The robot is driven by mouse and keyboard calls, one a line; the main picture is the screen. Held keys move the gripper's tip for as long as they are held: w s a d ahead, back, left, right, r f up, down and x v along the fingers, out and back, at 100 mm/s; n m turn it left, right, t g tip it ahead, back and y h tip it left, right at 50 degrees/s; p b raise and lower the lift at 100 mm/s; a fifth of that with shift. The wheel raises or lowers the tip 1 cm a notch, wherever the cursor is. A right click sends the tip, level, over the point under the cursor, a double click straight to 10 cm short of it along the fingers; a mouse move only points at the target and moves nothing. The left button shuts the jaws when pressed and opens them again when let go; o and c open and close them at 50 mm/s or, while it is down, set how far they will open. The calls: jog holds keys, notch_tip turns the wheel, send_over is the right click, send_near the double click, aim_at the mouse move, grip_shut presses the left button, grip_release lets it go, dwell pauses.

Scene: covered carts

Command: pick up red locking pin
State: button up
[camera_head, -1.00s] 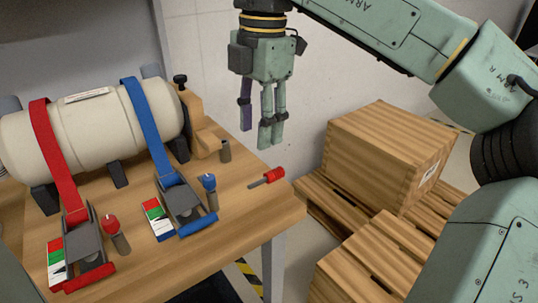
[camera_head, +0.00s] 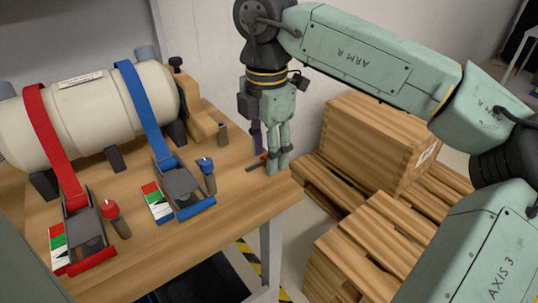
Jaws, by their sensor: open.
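A red-headed pin (camera_head: 264,158) with a grey shaft lies on the table near its right corner. My gripper (camera_head: 274,162) points down right over it, its fingers hiding most of the pin. My gripper is open, and I cannot tell whether its fingertips touch the pin or the table. A second red-topped pin (camera_head: 112,209) stands upright in a grey holder beside the red strap's buckle.
A pale tank (camera_head: 85,105) lies on the wooden table (camera_head: 235,207), held by a red strap (camera_head: 45,140) and a blue strap (camera_head: 140,105). A blue-topped pin (camera_head: 206,166) stands upright by the blue buckle. A wooden crate (camera_head: 365,140) and pallets (camera_head: 375,240) are at right.

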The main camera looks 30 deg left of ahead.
jog(key=shift+f, duration=0.15)
grip_shut()
dwell(0.4)
